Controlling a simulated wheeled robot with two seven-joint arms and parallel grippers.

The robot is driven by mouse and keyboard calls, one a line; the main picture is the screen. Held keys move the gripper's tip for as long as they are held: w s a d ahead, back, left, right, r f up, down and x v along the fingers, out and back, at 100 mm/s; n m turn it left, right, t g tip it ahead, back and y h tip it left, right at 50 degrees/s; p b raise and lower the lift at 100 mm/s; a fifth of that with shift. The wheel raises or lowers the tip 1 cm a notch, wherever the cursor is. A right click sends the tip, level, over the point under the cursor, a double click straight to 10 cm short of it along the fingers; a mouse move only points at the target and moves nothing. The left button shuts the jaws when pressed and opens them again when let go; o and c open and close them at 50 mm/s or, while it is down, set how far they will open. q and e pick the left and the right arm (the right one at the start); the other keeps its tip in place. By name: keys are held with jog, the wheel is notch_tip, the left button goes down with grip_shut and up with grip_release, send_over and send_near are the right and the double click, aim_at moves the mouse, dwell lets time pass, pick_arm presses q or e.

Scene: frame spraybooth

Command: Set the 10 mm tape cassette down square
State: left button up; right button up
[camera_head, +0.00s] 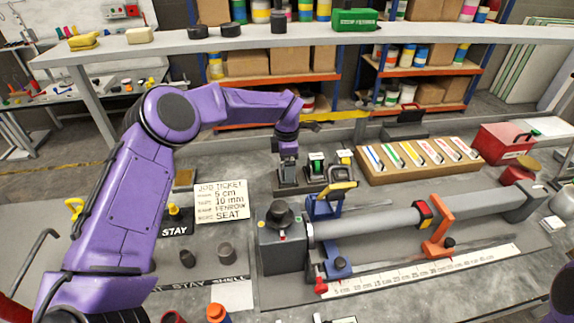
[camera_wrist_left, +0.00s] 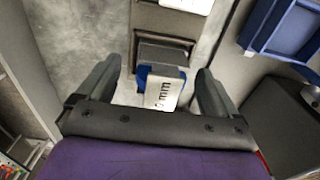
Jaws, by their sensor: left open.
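My left gripper (camera_head: 288,152) points down over the left end of a dark cassette stand (camera_head: 312,187) on the bench. In the left wrist view the fingers of my left gripper (camera_wrist_left: 157,72) are open, one on each side of a white and blue cassette (camera_wrist_left: 163,92). Its label ends in "mm"; the number is only partly readable. Gaps show between the cassette and both fingers. A green-faced cassette (camera_head: 316,164) and a yellow-topped one (camera_head: 345,157) stand to the right in the same row. My right gripper is not in view.
A job ticket (camera_head: 220,199) reading "10 mm" lies left of the stand. A long grey tube (camera_head: 375,222) with a blue clamp (camera_head: 328,212) and an orange clamp (camera_head: 438,228) lies in front. A wooden tray (camera_head: 420,158) of coloured strips sits behind right.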

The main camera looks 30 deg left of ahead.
pick_arm(q)
jog(key=shift+f, duration=0.15)
jog(key=c, duration=1.1)
